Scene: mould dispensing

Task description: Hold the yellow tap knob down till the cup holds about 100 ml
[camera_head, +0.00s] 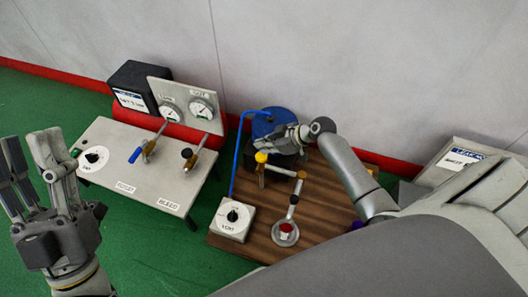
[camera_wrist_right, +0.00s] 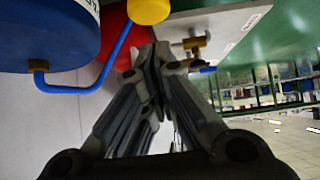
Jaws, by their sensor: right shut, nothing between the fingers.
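The yellow tap knob (camera_head: 261,157) sits atop a brass tap over the brown wooden board. It also shows at the top edge of the right wrist view (camera_wrist_right: 150,10). My right gripper (camera_head: 274,147) is shut and empty, its fingertips close to the knob; I cannot tell whether they touch. In the right wrist view its closed fingertips (camera_wrist_right: 150,62) lie just below the knob in the picture. A small round grey vessel with a red middle (camera_head: 286,232), perhaps the cup, stands near the board's front; its level cannot be read. My left gripper (camera_head: 35,165) is open and empty.
A blue drum (camera_head: 272,121) with a blue pipe (camera_head: 236,155) stands behind the tap. A white dial box (camera_head: 232,218) sits at the board's front left. A grey bench (camera_head: 130,185) with brass valves and gauges is to the left. Green floor lies between.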

